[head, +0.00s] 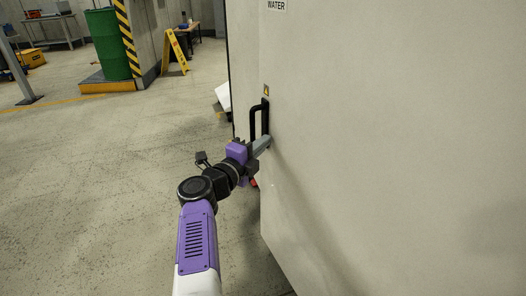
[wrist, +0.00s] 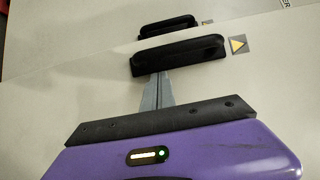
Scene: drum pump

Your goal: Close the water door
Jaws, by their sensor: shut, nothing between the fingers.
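The water door (head: 400,130) is a large pale panel filling the right of the head view, with a "WATER" label (head: 276,6) near its top left. Black handle parts (head: 265,115) show near its left edge, under a small yellow warning sticker (head: 266,90). My gripper (head: 267,141) is shut and empty, its grey fingertips at the panel just below the handle. In the wrist view, the shut fingers (wrist: 157,90) point at the near black handle (wrist: 178,54); whether they touch it is unclear. How far the door stands open is unclear.
A second black handle (wrist: 168,26) lies beyond the near one, past a panel edge. Another pale panel (head: 243,65) stands left of the door. Open floor (head: 110,180) lies to the left. A yellow floor sign (head: 177,51) and green drum (head: 107,45) stand farther back.

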